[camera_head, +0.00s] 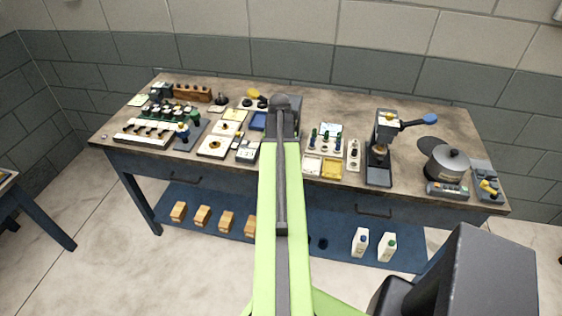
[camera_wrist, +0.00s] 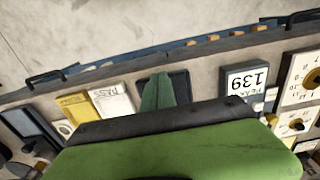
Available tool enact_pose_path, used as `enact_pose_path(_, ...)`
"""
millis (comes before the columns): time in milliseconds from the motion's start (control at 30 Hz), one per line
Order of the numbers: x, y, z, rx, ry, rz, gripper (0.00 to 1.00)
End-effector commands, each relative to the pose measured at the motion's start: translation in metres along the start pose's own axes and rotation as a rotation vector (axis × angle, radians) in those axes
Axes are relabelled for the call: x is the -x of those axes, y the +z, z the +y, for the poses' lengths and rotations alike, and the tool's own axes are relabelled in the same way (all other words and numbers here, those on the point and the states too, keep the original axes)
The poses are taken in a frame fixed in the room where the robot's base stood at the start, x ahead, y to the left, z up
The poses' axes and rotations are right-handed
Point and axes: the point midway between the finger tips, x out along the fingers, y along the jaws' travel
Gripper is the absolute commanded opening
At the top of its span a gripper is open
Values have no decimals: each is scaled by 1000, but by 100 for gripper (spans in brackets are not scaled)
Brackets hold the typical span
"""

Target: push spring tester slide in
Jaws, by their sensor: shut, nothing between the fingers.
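My gripper (camera_wrist: 159,78) is shut and empty in the wrist view, its dark green fingers together. The fingertips are over or in front of a dark block (camera_wrist: 181,86), which may be part of the spring tester; whether they touch is unclear. A display marked PEAK 139 (camera_wrist: 246,80) is beside it to the right, and I cannot tell whether it belongs to the tester. It also shows in the head view (camera_head: 247,151). In the head view my arm hides the gripper and much of this spot. The slide cannot be made out clearly.
A yellow tray (camera_wrist: 75,107) and a white PASS tray (camera_wrist: 113,100) lie left of my fingers. In the head view, a lever machine (camera_head: 380,150) and a pot (camera_head: 446,163) stand to the right on the crowded bench (camera_head: 222,95). Bottles (camera_head: 360,242) stand on the shelf below.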

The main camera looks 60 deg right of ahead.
Motion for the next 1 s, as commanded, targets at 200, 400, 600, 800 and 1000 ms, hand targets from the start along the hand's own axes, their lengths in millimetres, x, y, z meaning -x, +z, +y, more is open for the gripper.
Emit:
enact_pose_path(200, 0, -12, 0, 0, 0, 1, 0)
enact_pose_path(400, 0, -14, 0, 0, 0, 1, 0)
enact_pose_path(600, 0, -14, 0, 1, 0, 0, 0)
enact_pose_path(800, 0, -22, 0, 0, 0, 0, 0)
enact_pose_path(1000, 0, -32, 0, 1, 0, 1, 0)
